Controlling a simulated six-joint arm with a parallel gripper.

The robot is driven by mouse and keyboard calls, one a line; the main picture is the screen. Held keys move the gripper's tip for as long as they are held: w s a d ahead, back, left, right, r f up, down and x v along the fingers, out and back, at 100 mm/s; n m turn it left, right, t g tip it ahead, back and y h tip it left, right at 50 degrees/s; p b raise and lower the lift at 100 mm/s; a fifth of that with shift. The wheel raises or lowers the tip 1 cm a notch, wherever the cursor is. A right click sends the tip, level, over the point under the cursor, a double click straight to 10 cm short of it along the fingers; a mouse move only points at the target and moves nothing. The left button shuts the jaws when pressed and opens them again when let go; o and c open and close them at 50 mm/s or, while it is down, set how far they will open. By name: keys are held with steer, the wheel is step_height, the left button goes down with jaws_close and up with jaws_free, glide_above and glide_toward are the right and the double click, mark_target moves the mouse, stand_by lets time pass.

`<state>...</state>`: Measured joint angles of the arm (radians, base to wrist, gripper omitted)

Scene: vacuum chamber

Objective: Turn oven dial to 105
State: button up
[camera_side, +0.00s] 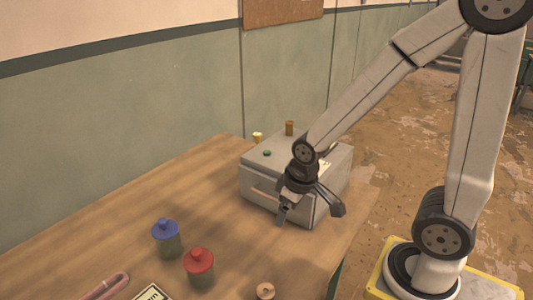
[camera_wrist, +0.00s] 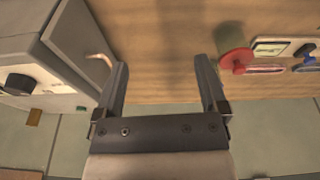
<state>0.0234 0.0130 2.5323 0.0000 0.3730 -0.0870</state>
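The oven is a grey box (camera_side: 262,185) standing on the wooden table in the side view. Its front has a pale handle. My gripper (camera_side: 310,209) is in front of and above the oven's right part, with its fingers spread and nothing between them. In the wrist view the open fingers (camera_wrist: 161,68) point at the bare table, and the oven (camera_wrist: 75,50) is to their left. A black dial (camera_wrist: 18,83) on a white plate shows at that view's left edge, clear of the fingers. Its reading is too small to tell. My wrist hides the dial in the side view.
A blue-capped jar (camera_side: 167,240) and a red-capped jar (camera_side: 199,268) stand left of the oven's front. A round wooden piece (camera_side: 265,291) and a pink tube (camera_side: 106,286) lie nearer. A brown cylinder (camera_side: 289,128) rises at the oven's back. The middle of the table is free.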

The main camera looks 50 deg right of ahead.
steer(key=w+d+r+n+g, duration=0.1)
steer(key=w+d+r+n, duration=0.1)
steer(key=d+n, duration=0.3)
steer(key=w+d+r+n, duration=0.1)
steer(key=w+d+n, duration=0.1)
steer(key=d+n, duration=0.4)
steer(key=w+d+r+n+g, duration=0.1)
steer(key=d+n, duration=0.5)
steer(key=d, duration=0.6)
steer(key=shift+w+d+r+g, duration=0.2)
steer(key=shift+w+r+g, duration=0.1)
steer(key=shift+w+r, duration=0.5)
steer(key=shift+s, duration=0.1)
steer(key=shift+f, duration=3.85)
steer(key=shift+c, duration=0.3)
jaws_close()
